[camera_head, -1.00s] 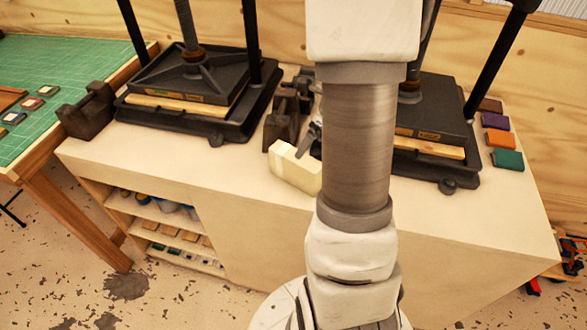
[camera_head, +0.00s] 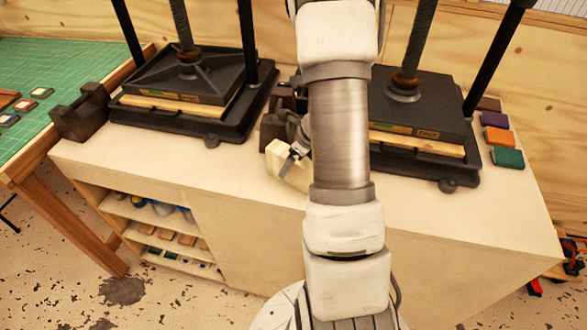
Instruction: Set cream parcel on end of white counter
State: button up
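The cream parcel (camera_head: 274,158) is a pale block at the front middle of the white counter (camera_head: 180,170), between the two presses. My gripper (camera_head: 290,164) is at the parcel, with a dark finger across its near side. My arm hides the rest of the gripper and the parcel's right end. Whether the fingers are open or closed on the parcel cannot be told. The parcel appears to be at counter level; any gap under it cannot be made out.
A black press (camera_head: 180,85) stands at left and another (camera_head: 425,115) at right. A dark tape dispenser (camera_head: 80,115) sits at the counter's left end. Coloured blocks, including a green one (camera_head: 507,158), line the right back. The counter's front right is clear.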

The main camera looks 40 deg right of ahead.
grip_shut()
jog(key=shift+r, duration=0.1)
dwell(0.4)
